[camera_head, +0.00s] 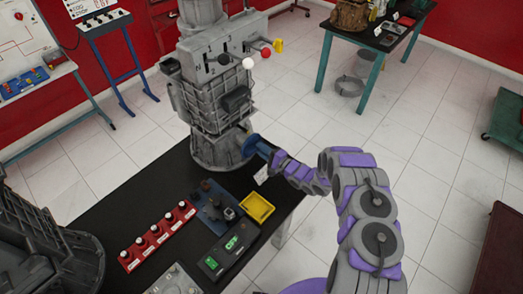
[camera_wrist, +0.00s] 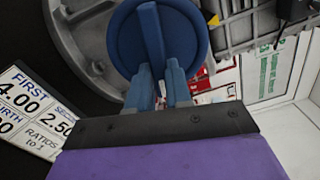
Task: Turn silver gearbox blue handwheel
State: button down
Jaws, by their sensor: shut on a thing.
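The silver gearbox (camera_head: 215,85) stands upright on the black table in the head view. Its blue handwheel (camera_head: 253,145) is low on its right side, facing my arm. In the wrist view the handwheel (camera_wrist: 120,45) is a round blue disc with a raised bar across its middle. My gripper (camera_wrist: 157,75) has its two blue fingers on either side of that bar, shut on it. In the head view my gripper (camera_head: 268,152) reaches the handwheel from the right, and its fingers are hard to tell apart from the wheel there.
The black table (camera_head: 130,195) holds a red strip (camera_head: 157,236) of several knobs, a yellow tray (camera_head: 257,208) and a green-screened device (camera_head: 228,250). A dark grey housing (camera_head: 40,245) stands at the left. A printed ratio card (camera_wrist: 35,110) lies beside the gearbox. Tiled floor (camera_head: 420,150) is open at the right.

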jog(key=shift+d+f, duration=0.15)
jog(key=shift+d, duration=0.05)
jog(key=c, duration=1.2)
grip_release()
jog(key=shift+w+f, duration=0.1)
jog(key=shift+w, duration=0.15)
jog(key=shift+o, duration=0.8)
jog(key=shift+s, duration=0.15)
jog(key=v, duration=1.7)
jog(key=shift+d, duration=0.2)
